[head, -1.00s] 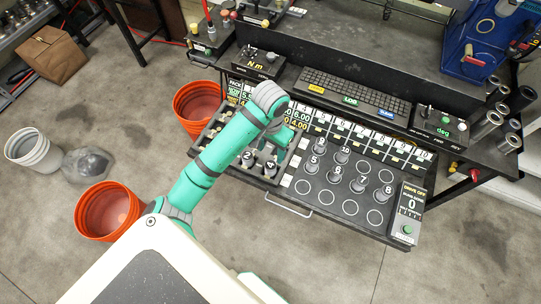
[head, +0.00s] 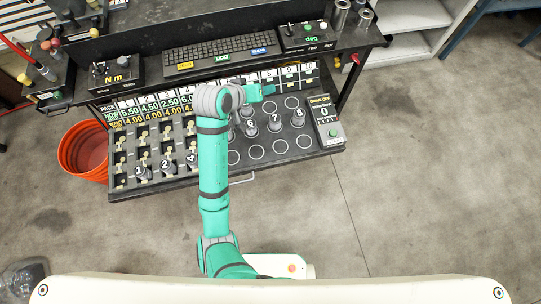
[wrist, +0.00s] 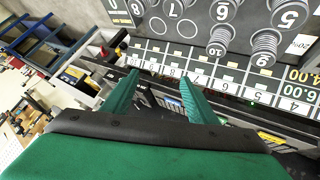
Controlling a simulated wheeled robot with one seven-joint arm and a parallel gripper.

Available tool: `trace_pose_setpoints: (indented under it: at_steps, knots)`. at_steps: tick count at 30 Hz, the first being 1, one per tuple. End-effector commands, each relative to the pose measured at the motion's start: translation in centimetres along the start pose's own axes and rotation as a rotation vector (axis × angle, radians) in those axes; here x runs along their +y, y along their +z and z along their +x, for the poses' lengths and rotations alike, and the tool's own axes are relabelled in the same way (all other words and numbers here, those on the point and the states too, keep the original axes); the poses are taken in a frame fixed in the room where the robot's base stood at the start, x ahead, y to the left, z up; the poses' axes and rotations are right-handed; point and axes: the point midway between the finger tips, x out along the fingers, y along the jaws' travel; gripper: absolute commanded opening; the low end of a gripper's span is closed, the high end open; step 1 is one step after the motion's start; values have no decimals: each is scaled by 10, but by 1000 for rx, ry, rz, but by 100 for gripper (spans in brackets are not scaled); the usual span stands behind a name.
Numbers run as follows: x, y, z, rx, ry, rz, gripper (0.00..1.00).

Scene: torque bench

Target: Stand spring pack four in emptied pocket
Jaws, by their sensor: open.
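Spring pack four (head: 191,159) is a dark cylinder with a numbered top. It stands in the front row of the pocketed tray (head: 150,190), right beside my arm. Packs one (head: 141,172) and two (head: 166,167) stand to its left. My gripper (head: 266,91) is above the placard row behind the ringed board, away from pack four. In the wrist view my gripper (wrist: 160,82) has its fingers spread with nothing between them. My arm covers part of the tray's right side. I cannot tell which pocket is the emptied one.
Several numbered packs stand on the ringed board (head: 290,160), among them seven (head: 274,123) and eight (head: 298,118); several rings are bare. A keyboard (head: 220,53) and torque box (head: 117,75) are behind. An orange bucket (head: 84,150) is left of the bench.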

Motion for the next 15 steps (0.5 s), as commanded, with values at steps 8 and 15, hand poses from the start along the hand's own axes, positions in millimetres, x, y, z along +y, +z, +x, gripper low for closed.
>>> trace_pose_setpoints:
  at_steps: [8,15]
  knots:
    - [93,-11,27,276,148,-115,53]
    - [127,15,28,450,165,-235,53]
